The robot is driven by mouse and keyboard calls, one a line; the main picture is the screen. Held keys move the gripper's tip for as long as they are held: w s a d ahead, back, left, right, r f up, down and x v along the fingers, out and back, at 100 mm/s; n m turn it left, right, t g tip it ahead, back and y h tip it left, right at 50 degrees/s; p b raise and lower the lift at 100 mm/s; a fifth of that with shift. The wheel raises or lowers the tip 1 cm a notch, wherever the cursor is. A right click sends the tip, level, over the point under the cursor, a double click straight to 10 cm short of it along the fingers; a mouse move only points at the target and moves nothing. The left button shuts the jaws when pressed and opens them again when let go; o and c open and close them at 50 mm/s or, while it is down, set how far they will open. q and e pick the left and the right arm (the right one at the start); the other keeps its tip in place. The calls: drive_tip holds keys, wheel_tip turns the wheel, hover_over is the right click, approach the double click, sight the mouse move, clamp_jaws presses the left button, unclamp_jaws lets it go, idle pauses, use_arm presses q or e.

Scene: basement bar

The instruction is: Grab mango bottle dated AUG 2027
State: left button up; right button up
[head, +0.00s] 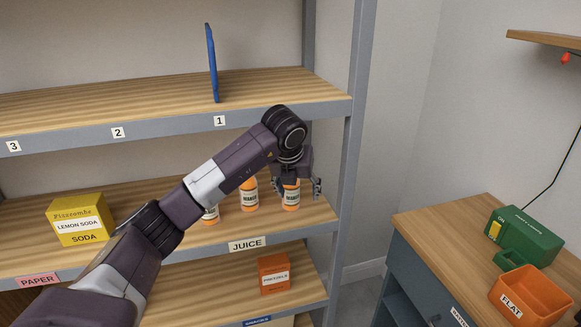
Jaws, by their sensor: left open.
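Three orange bottles with white labels stand on the middle shelf above a JUICE tag (247,244). They are the left bottle (211,215), the middle bottle (249,196) and the right bottle (291,199). The print on their labels is too small to read, so I cannot tell flavour or date. My left arm reaches across the shelf and partly hides the left bottle. My left gripper (300,188) is open at the right bottle and covers its top. I cannot tell whether the fingers touch it. My right gripper is out of view.
A yellow lemon soda box (79,220) stands left on the same shelf. A blue upright panel (212,62) is on the shelf above. An orange box (274,274) sits below. A shelf post (353,150) rises close right. A wooden-topped cabinet holds a green device (530,234) and an orange bin (541,297).

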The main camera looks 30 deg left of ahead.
sight(291, 187)
use_arm(q)
drive_tip(key=a+r+y, duration=0.1)
drive_tip(key=a+r, duration=0.2)
drive_tip(key=shift+n, duration=0.4)
drive_tip(key=p+x, duration=0.1)
drive_tip(key=x, duration=0.1)
drive_tip(key=p+x, duration=0.1)
drive_tip(key=x, duration=0.2)
drive_tip(key=w+x, duration=0.1)
drive_tip(key=x, duration=0.2)
drive_tip(key=shift+a+r+p, duration=0.1)
drive_tip(key=shift+a+p, duration=0.15)
drive_tip(key=shift+p, duration=0.15)
drive_tip(key=c, duration=1.5)
drive_tip(key=shift+r, duration=0.1)
drive_tip(key=shift+c, duration=0.3)
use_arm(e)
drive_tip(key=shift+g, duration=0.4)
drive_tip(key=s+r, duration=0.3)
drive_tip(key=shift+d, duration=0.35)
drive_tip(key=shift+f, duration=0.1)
